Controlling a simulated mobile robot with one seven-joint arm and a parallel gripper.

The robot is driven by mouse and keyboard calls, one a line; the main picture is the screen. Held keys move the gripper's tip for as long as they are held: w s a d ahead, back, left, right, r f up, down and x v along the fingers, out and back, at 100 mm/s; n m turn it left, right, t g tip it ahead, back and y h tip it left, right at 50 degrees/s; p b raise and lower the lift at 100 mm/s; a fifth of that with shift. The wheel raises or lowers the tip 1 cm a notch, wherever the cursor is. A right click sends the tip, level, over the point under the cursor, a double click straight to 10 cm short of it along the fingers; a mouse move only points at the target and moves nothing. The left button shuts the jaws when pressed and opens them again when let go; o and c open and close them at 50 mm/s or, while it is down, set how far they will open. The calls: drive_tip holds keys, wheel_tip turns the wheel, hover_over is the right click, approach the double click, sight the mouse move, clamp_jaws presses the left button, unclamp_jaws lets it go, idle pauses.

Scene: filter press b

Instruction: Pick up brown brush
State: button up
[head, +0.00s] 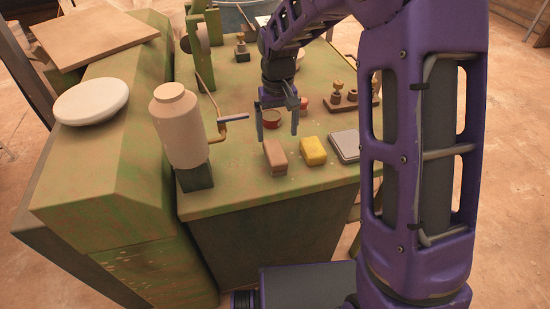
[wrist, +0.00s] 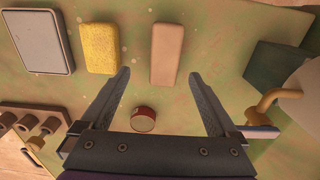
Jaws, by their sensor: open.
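The brown brush is a tan-brown block (head: 275,157) lying near the front edge of the green table, left of a yellow block. In the wrist view the brown block (wrist: 167,54) lies just beyond the fingertips, roughly in line with the gap between them. My gripper (head: 278,135) is open and empty, pointing down above the table just behind the block.
The yellow block (head: 313,151) and a grey flat case (head: 345,145) lie to the right. A cream cylinder (head: 180,125) with a crank handle (head: 233,119) stands left. A small red round tin (wrist: 143,120) lies between my fingers' bases in the wrist view.

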sight(275, 151)
drive_tip(key=shift+f, duration=0.85)
drive_tip(key=shift+s+a+f+b, duration=0.1)
drive_tip(key=shift+f+b, duration=0.1)
drive_tip(key=shift+f, duration=0.7)
drive_tip(key=shift+s+a+f+b, duration=0.15)
drive_tip(key=shift+f, duration=0.7)
drive_tip(key=shift+s+a+f+b, duration=0.1)
drive_tip(key=shift+f+b, duration=0.1)
drive_tip(key=shift+f, duration=0.7)
clamp_jaws()
